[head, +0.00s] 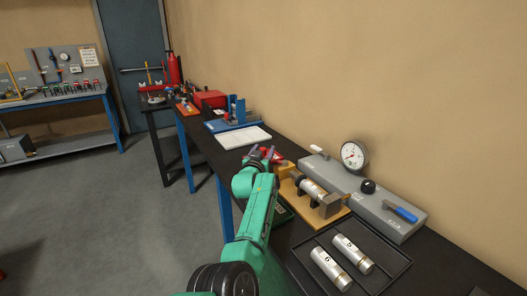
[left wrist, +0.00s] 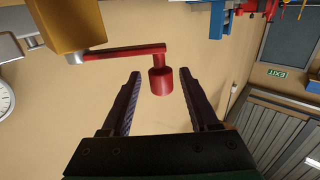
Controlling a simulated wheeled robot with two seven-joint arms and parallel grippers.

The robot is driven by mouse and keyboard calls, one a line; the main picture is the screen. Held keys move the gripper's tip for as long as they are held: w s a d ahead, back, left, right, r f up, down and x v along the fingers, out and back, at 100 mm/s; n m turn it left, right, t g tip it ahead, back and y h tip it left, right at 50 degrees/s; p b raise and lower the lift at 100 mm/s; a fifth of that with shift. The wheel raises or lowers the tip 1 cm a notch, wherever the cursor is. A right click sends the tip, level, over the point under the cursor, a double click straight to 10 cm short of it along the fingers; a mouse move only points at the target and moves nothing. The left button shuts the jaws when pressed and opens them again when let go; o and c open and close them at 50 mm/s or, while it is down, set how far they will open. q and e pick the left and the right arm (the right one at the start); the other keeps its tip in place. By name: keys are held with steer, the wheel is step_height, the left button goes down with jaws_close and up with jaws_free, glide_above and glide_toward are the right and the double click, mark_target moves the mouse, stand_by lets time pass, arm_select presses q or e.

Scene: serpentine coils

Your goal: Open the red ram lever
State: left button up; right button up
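The red ram lever (left wrist: 125,50) shows in the left wrist view as a red bar ending in a red cylindrical knob (left wrist: 160,82). Its other end joins a metal shaft beside a yellow block (left wrist: 75,22). My left gripper (head: 264,153) is open, with one finger on each side of the knob and a gap visible on both sides. In the head view the lever (head: 277,156) is a small red patch at the fingers, partly hidden by them. My right gripper is in neither view.
A yellow fixture (head: 325,211) holding a metal cylinder stands right of my left arm. Behind it is a grey panel (head: 382,208) with a gauge (head: 354,155) and a blue-handled valve (head: 401,213). A black tray (head: 300,251) with two cylinders is nearer. A white sheet (head: 243,137) lies beyond.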

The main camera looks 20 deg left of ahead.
arm_select(q)
step_height(320, 180, up, 20)
steer(key=b, duration=0.2)
steer(key=shift+b, duration=0.3)
